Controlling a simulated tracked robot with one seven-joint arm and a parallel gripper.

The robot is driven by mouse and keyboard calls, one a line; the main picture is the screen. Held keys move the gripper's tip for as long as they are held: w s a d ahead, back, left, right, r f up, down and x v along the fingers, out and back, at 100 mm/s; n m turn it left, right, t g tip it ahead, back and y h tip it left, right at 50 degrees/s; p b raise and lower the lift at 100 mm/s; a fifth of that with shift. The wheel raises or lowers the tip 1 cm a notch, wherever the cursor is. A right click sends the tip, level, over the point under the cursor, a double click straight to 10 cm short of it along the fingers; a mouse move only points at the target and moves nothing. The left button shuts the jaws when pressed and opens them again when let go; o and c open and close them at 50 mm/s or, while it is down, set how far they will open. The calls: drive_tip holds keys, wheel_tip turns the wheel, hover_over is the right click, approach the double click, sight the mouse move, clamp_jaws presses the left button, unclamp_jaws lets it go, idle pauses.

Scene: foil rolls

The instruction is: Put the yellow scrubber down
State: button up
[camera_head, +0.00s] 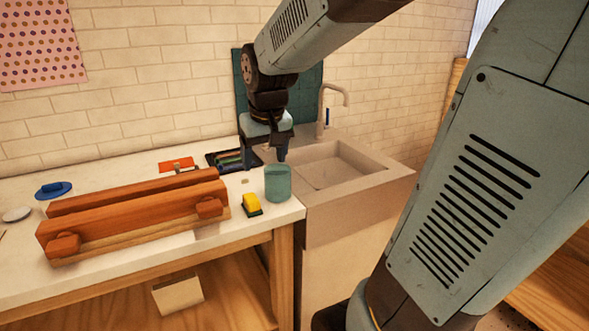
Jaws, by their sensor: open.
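The yellow scrubber (251,203), with a dark green base, rests on the white countertop near its front right edge. It sits just left of a teal cup (278,182) and right of the orange wooden rack. My gripper (264,152) points down above the back of the counter, behind and above the cup. It is open, and no object shows between its fingers. The gripper is apart from the scrubber.
The orange rack (130,215) fills much of the counter (120,176). A dark tray (222,160) and orange-red item (176,164) lie behind it. A sink (335,172) with a faucet (322,110) stands right. A blue object (53,190) lies left.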

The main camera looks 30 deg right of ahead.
drive_tip(key=s+r+t, duration=0.2)
drive_tip(key=s+r, duration=0.1)
drive_tip(key=s, duration=1.1)
drive_tip(key=shift+d, duration=0.25)
drive_tip(key=shift+c, duration=0.3)
drive_tip(key=g, duration=0.4)
hover_over(251, 198)
drive_tip(key=s, duration=0.1)
wheel_tip(251, 198, down, 10)
drive_tip(key=f, duration=0.9)
drive_tip(key=w+f, duration=0.1)
drive_tip(key=f, duration=0.3)
drive_tip(key=shift+w+f, duration=0.1)
drive_tip(key=shift+f, duration=0.05)
